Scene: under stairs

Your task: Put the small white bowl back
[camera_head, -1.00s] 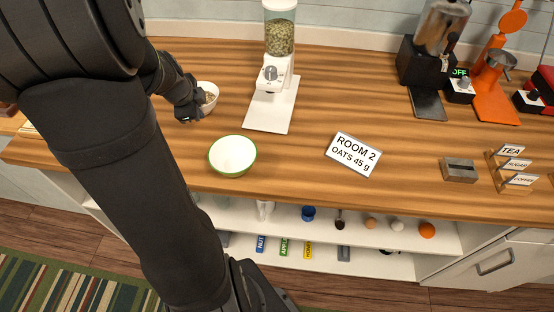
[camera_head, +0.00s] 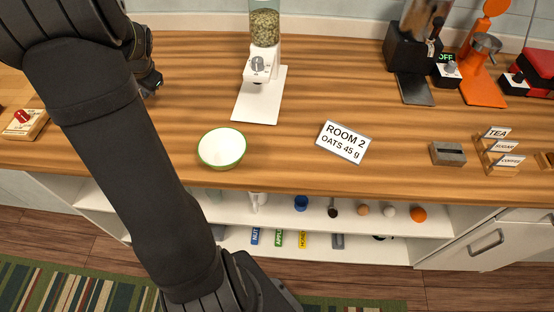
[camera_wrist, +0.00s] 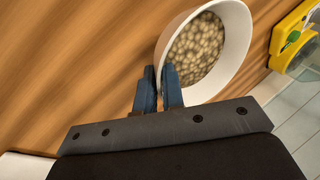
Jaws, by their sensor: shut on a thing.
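The small white bowl (camera_wrist: 238,62) shows in the wrist view, filled with pale round flakes or pellets. My gripper (camera_wrist: 160,90) is shut on its near rim, with blue fingertips on either side of the wall. In the head view my gripper (camera_head: 152,85) is at the back left of the counter, partly behind my own arm. The small bowl is hidden there, so I cannot tell from that view whether it touches the counter.
A larger green-rimmed bowl (camera_head: 222,148) stands empty on the counter (camera_head: 300,120). A white dispenser (camera_head: 259,66) stands behind it. A "ROOM 2 OATS 45 g" card (camera_head: 343,142) lies to the right. A yellow object (camera_wrist: 294,38) is beyond the bowl.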

